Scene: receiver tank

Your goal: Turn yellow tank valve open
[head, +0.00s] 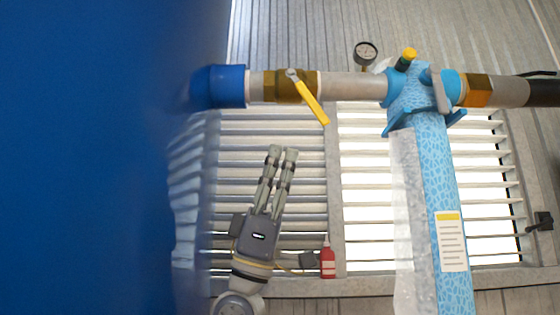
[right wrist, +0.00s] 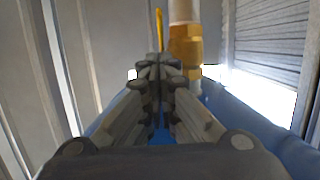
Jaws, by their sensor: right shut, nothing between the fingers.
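The yellow valve handle (head: 311,100) slants down and to the right from a brass valve body (head: 283,87) on the pipe beside the tank. My right gripper (head: 283,150) points upward below the handle, its fingers shut and empty. In the head view its tips are apart from the handle, a little lower and to the left. In the right wrist view the shut fingers (right wrist: 157,62) point toward the yellow handle (right wrist: 159,30), with the brass fitting (right wrist: 185,45) to their right. My left gripper is not in view.
The large blue tank (head: 90,160) fills the left side. A light blue post (head: 430,170) with a label stands at the right. A pressure gauge (head: 366,53) rises above the pipe (head: 350,85). A red bottle (head: 327,262) stands on the window sill. Louvred windows are behind.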

